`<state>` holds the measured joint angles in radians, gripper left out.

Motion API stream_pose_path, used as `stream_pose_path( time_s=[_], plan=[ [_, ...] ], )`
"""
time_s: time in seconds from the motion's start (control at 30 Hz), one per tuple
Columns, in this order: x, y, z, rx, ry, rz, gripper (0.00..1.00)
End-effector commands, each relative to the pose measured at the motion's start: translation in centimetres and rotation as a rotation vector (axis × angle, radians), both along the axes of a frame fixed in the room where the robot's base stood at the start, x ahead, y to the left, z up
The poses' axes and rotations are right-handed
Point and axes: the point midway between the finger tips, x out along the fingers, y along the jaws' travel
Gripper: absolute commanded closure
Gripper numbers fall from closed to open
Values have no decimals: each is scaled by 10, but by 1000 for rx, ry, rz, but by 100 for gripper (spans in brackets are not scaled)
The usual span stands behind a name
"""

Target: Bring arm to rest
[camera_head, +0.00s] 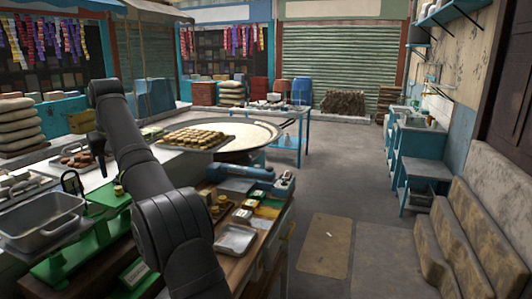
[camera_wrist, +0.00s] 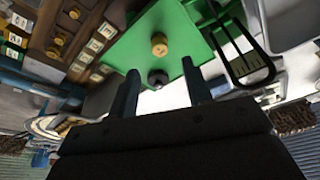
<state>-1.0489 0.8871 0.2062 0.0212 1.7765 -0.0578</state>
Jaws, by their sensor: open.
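My gripper (camera_wrist: 163,86) is open in the wrist view, with its two dark fingers apart and nothing seen between them. Past the fingertips is a green scale (camera_wrist: 150,25) with a yellow weight (camera_wrist: 159,44) and a dark knob (camera_wrist: 158,77) on it; whether the fingers touch it I cannot tell, but a gap seems to show. In the head view my dark arm rises from the bottom, bends at the upper left, and its end (camera_head: 97,143) hangs over the counter. The green scale (camera_head: 75,262) stands at the lower left there.
A metal basin (camera_head: 40,222) stands left of my arm. A wide pan (camera_head: 262,133) and a tray of sweets (camera_head: 195,137) lie behind it. A small metal tray (camera_head: 236,239) and several small boxes are at right on the counter. The floor (camera_head: 375,210) at right is mostly open.

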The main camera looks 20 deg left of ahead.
Motion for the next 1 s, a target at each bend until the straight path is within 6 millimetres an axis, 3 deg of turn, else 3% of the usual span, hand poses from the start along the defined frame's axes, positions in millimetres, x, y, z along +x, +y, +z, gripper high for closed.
stream_pose_path(
  time_s=[0.5,0.8,1.0],
  plan=[
    [7,16,-69,-3,1,1,54],
    [8,17,-39,1,0,0,54],
    [8,16,-29,0,0,0,54]
  ],
)
